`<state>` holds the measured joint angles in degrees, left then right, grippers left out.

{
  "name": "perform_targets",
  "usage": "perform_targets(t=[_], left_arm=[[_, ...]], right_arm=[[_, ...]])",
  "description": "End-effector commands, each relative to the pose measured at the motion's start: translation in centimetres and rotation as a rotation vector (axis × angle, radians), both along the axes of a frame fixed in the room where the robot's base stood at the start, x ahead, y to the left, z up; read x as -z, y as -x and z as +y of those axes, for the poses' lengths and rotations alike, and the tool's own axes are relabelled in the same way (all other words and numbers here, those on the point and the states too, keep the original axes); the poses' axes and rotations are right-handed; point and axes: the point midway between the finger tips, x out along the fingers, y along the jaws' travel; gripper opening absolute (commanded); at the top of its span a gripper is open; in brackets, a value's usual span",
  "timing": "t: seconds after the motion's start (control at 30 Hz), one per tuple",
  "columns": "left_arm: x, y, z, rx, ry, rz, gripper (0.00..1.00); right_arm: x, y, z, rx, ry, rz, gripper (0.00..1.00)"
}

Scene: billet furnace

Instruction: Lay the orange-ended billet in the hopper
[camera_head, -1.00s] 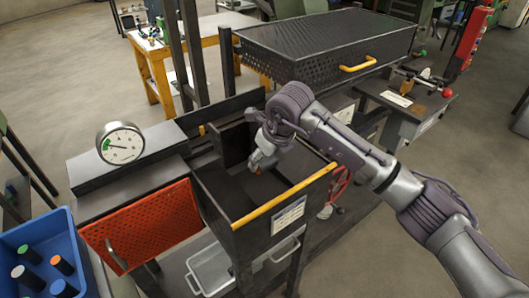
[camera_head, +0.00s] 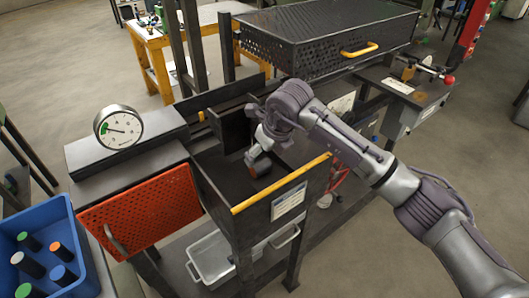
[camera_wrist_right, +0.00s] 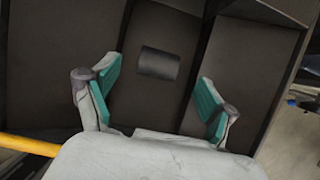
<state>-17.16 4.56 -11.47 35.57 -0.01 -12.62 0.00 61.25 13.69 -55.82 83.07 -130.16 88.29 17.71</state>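The hopper (camera_head: 225,180) is the dark open-topped box with a yellow front edge. A dark billet (camera_head: 260,165) lies inside it, with a small orange patch at its near end; it also shows in the right wrist view (camera_wrist_right: 158,64) as a dark cylinder lying on its side, its ends not clearly visible. My right gripper (camera_head: 263,150) is down in the hopper, over the billet. In the right wrist view the gripper (camera_wrist_right: 160,80) has its teal pads wide apart, and neither touches the billet. My left gripper is not in view.
A blue crate (camera_head: 88,262) at lower left holds upright billets with green, white, orange and blue ends. A dial gauge (camera_head: 118,128) and an orange perforated panel (camera_head: 145,215) stand left of the hopper. A black perforated hood (camera_head: 300,50) with a yellow handle is behind.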

Motion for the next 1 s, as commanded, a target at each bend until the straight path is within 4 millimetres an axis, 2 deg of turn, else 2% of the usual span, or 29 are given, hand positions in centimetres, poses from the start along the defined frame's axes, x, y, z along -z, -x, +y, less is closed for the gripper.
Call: perform_targets(t=[0.23,0.37,0.47,0.8,1.0], left_arm=[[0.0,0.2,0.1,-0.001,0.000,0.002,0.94],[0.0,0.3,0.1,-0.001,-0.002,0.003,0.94],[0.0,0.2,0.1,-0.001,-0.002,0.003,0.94],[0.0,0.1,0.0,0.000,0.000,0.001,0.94],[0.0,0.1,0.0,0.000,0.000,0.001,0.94]], right_arm=[[0.3,0.1,-0.1,0.001,0.003,0.005,0.86],[-0.5,0.2,-0.2,0.002,0.003,0.002,0.86],[-1.8,0.6,-0.6,-0.001,0.002,0.000,0.86],[-8.5,2.8,-2.1,0.000,0.001,-0.003,0.86],[-10.6,3.6,-2.6,-0.001,0.001,-0.001,0.86]])
